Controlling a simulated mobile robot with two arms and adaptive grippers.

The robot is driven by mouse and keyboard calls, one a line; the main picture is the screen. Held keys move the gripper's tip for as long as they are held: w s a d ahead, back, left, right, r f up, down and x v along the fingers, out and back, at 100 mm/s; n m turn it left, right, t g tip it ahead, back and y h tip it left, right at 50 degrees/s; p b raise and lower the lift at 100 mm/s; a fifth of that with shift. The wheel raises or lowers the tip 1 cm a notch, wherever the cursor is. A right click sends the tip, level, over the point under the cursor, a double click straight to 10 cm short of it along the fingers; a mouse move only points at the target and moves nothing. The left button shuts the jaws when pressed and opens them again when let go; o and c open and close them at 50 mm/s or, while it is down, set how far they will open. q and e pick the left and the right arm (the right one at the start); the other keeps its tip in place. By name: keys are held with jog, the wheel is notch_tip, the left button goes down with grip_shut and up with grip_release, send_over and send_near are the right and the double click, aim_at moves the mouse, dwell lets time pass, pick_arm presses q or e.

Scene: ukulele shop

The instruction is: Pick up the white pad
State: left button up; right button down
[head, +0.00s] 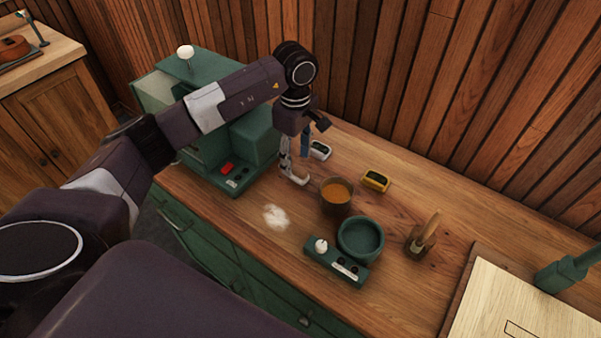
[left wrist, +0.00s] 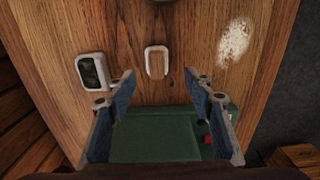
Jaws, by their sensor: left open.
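A small white-edged pad with a wood-coloured middle lies flat on the wooden counter in the left wrist view; I take its white rim (left wrist: 149,62) to be the white pad. My left gripper (left wrist: 161,86) is open and empty. Its two fingertips stand to either side below the pad in that picture, not touching it. My right gripper is not in view.
A white device with a dark screen (head: 320,150) lies close to the gripper. The green machine (head: 249,143), a cup of orange-brown contents (head: 337,192), a yellow device (head: 375,180) and a green bowl (head: 360,238) stand nearby. White powder (head: 276,217) lies on bare counter.

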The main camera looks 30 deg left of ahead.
aim_at(299, 169)
pick_arm(q)
jog(key=f+p, duration=0.1)
jog(key=f, duration=0.1)
jog(key=d+f+p, duration=0.1)
jog(key=f, duration=0.1)
jog(key=shift+w+f, duration=0.15)
jog(key=shift+f, duration=0.05)
jog(key=shift+a+f, duration=0.15)
jog(key=shift+f, duration=0.1)
jog(key=shift+c, duration=0.7)
jog(key=c, duration=0.9)
jog(key=shift+r, duration=0.1)
